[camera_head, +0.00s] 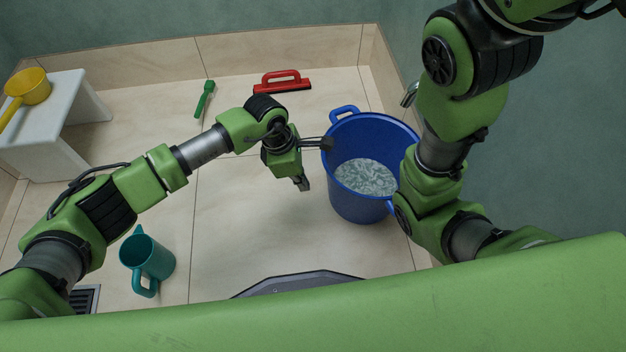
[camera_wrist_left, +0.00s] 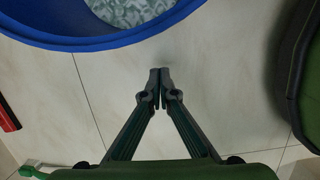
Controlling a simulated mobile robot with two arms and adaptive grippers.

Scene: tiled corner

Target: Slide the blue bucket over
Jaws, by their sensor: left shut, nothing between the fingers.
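The blue bucket (camera_head: 345,203) stands upright on the tiled floor, right of centre in the head view, with water or something pale and rippled inside. One handle sticks up at its far rim. My right arm covers part of its right side. My left gripper (camera_head: 303,184) is just left of the bucket, pointing down, apart from it. In the left wrist view the fingertips (camera_wrist_left: 160,76) are shut together and empty, and the bucket's rim (camera_wrist_left: 120,40) is at the upper left, apart from the fingertips. My right gripper is not visible.
A red-handled float (camera_head: 283,86) and a green brush (camera_head: 205,98) lie behind. A teal jug (camera_head: 148,258) stands front left near a floor drain (camera_head: 85,299). A white stool (camera_head: 50,146) holds a yellow scoop (camera_head: 32,85). A tap (camera_head: 409,95) is at the right wall. The middle floor is clear.

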